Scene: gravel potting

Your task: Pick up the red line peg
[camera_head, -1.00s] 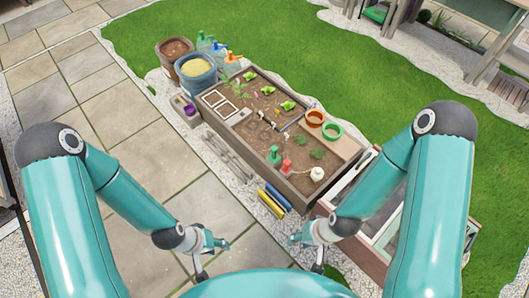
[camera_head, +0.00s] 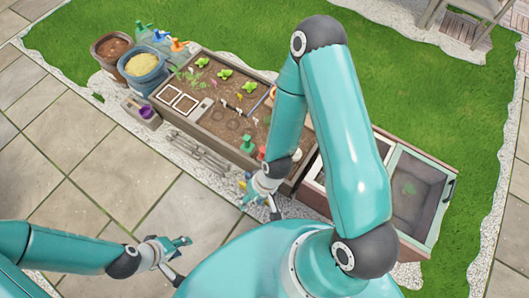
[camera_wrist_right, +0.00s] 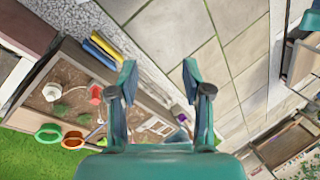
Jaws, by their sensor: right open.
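The red line peg (camera_wrist_right: 96,94) stands in the soil of the wooden planter (camera_wrist_right: 150,106), left of my fingers in the right wrist view. In the head view my right arm covers most of its area, and the green peg (camera_head: 247,145) shows just beside it. My right gripper (camera_head: 258,208) is open and empty, outside the planter's near edge; its spread fingers also show in the right wrist view (camera_wrist_right: 159,70). My left gripper (camera_head: 182,260) is open and empty above the paving, away from the planter.
Blue and yellow rolls (camera_wrist_right: 104,48) lie beside the planter. A glazed cold frame (camera_head: 415,190) stands right. Paving (camera_head: 110,180) at left is open.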

